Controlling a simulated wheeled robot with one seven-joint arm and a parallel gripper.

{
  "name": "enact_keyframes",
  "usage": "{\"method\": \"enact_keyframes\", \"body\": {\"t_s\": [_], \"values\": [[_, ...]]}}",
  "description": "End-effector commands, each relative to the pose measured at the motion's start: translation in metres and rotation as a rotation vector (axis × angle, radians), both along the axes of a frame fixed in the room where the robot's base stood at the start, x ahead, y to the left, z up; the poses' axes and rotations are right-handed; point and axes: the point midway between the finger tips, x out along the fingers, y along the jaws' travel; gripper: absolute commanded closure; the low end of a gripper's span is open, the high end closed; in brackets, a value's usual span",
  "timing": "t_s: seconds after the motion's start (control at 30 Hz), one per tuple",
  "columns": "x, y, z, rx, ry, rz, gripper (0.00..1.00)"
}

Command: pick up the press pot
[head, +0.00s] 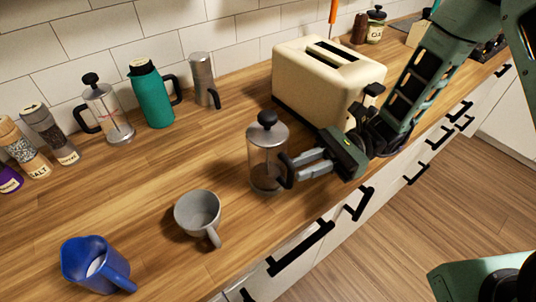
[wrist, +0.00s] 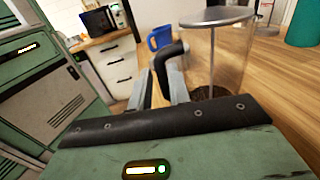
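The near press pot (head: 262,156), a clear glass cylinder with a metal lid and black knob, stands upright on the wooden counter, left of the toaster. My gripper (head: 292,168) reaches in from the right at its black handle. In the wrist view the handle (wrist: 162,66) curves down between the two fingertips (wrist: 160,88), with some gap showing beside it, so the fingers look open around it. The glass body (wrist: 222,62) is right of the fingers there. A second press pot (head: 108,115) stands farther back at the left.
A cream toaster (head: 315,85) is close behind my gripper. A grey mug (head: 197,212) and a blue jug (head: 92,266) stand in front on the left. A green flask (head: 152,98), a grey pot (head: 202,80) and spice jars (head: 50,135) line the wall.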

Motion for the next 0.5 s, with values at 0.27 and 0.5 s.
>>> {"method": "enact_keyframes", "body": {"t_s": [0.27,0.5], "values": [[-0.015,0.035,0.000,0.000,0.003,0.004,0.82],[-0.019,0.047,-0.002,0.000,0.000,0.000,0.82]]}}
